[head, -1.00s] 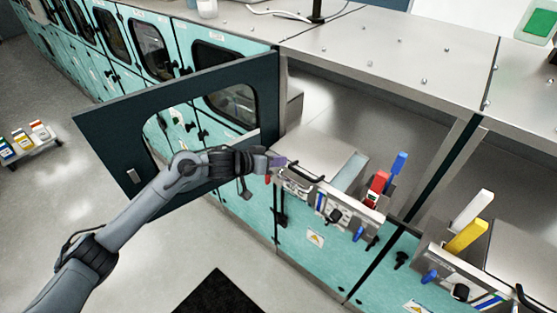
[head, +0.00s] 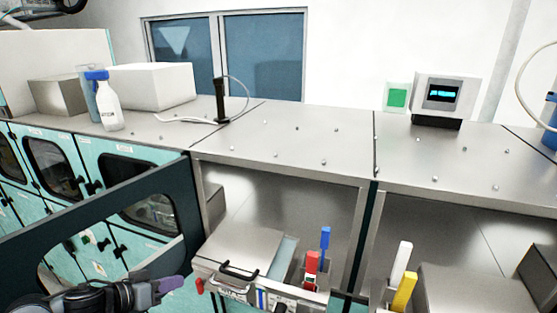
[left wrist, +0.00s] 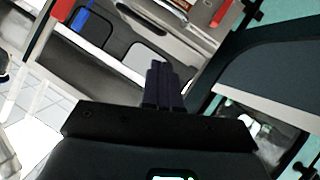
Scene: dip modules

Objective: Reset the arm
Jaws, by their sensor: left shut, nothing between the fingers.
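My left gripper (head: 172,284) is at the bottom left of the head view, just left of the silver module and its black handle (head: 238,272). Its fingers are shut and empty; they also show together in the left wrist view (left wrist: 163,88). The open dark door (head: 100,208) stands behind my left wrist. The module (head: 245,245) sits in the open bay, apart from the fingers as far as I can tell. My right gripper is not in view.
Red (head: 311,265) and blue (head: 326,240) levers stand beside the module. White (head: 401,262) and yellow (head: 404,293) levers stand further right. A steel counter (head: 300,150) holds a bottle (head: 108,105), a white box (head: 152,86) and a small display unit (head: 444,95).

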